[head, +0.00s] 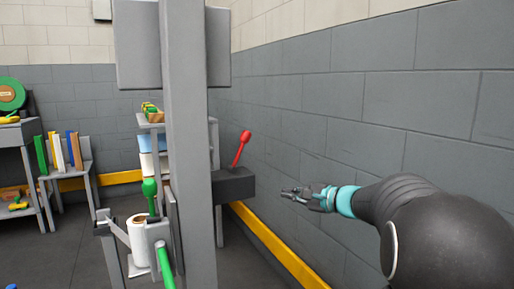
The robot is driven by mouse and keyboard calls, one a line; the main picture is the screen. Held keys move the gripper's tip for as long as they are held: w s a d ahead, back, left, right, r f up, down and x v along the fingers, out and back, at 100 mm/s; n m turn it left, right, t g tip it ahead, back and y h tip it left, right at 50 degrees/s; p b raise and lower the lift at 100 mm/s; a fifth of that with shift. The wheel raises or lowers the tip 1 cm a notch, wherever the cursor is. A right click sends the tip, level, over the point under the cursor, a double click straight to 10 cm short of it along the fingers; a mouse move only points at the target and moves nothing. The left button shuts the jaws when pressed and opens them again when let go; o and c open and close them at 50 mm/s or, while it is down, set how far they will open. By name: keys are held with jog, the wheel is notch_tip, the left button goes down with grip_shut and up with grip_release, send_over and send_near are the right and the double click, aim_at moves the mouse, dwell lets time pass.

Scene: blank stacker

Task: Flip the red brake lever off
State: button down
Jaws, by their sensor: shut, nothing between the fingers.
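My gripper (285,193) is to the right of the box and lower than the lever's knob, pointing left. It is shut and empty, and a gap shows between it and the box in this view. Nothing hides the lever.
A grey post (188,120) stands in the middle. A green-knobbed lever (150,195) and a white roll (138,240) are left of it. Shelves (150,125) stand behind. A block wall (400,110) with a yellow rail (275,245) runs along the right.

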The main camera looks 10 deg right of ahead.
aim_at(239, 151)
notch_tip(239, 151, up, 10)
jog(key=w+d+m+t+y, duration=0.1)
jog(key=w+t, duration=0.1)
jog(key=t, duration=0.1)
jog(key=shift+d+f+m+t, duration=0.25)
jog(key=shift+d+m+t, duration=0.15)
jog(key=s+a+r+x, duration=0.1)
jog(key=a+x, duration=0.1)
jog(key=x, duration=1)
jog(key=shift+a, duration=0.25)
jog(key=shift+w+r+p, duration=0.15)
jog(key=shift+r+p, duration=0.05)
jog(key=shift+p, duration=0.15)
